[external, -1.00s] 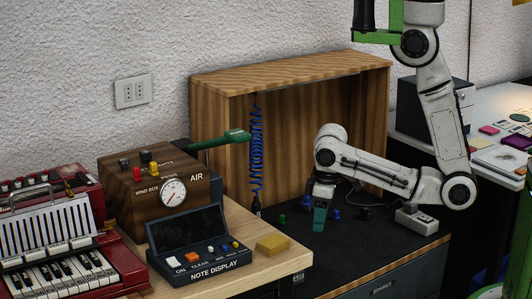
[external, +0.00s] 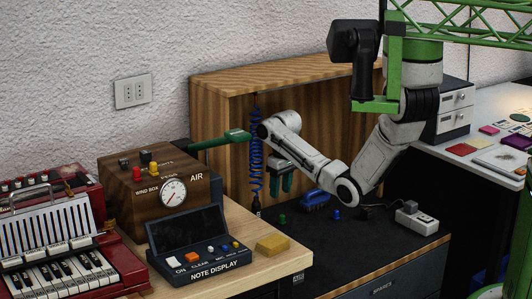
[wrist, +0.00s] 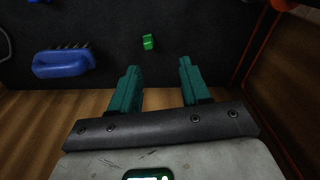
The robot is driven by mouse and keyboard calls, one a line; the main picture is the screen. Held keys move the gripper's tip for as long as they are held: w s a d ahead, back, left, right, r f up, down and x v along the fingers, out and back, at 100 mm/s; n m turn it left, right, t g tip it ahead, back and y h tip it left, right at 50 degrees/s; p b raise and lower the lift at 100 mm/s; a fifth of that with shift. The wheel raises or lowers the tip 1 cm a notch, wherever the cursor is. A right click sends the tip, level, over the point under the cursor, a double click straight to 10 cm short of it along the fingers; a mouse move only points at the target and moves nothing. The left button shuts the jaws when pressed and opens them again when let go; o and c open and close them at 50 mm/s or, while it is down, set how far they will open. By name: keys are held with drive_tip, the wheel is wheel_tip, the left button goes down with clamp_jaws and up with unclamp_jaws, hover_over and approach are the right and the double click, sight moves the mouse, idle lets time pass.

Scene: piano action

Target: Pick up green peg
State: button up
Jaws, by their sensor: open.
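The small green peg (external: 282,219) stands on the dark bench top in front of the wooden box. In the wrist view the green peg (wrist: 148,42) lies beyond the fingertips, roughly in line with the gap between them. My gripper (external: 280,188) is open and empty, with its teal fingers pointing down above the bench, above and behind the peg in the external view. The two teal fingers also show in the wrist view (wrist: 158,70), apart from each other and from the peg.
A blue brush-like object (external: 314,201) lies on the bench right of the peg; a small blue peg (external: 336,214) stands nearby. A blue coiled hose (external: 256,150) hangs close left of my gripper. The wooden box (external: 215,90) encloses the back. A power strip (external: 416,220) sits at right.

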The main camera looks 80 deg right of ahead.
sight(283, 216)
drive_tip(key=shift+n+g, duration=0.3)
drive_tip(key=shift+g, duration=0.1)
drive_tip(key=f+b, duration=0.1)
drive_tip(key=f, duration=0.2)
drive_tip(key=d+f+b, duration=0.1)
drive_tip(key=f, duration=0.3)
drive_tip(key=d+f+b, duration=0.1)
drive_tip(key=f, duration=0.2)
drive_tip(key=shift+s+f+b, duration=0.25)
drive_tip(key=shift+s+b, duration=0.1)
drive_tip(key=shift+c, duration=0.4)
clamp_jaws()
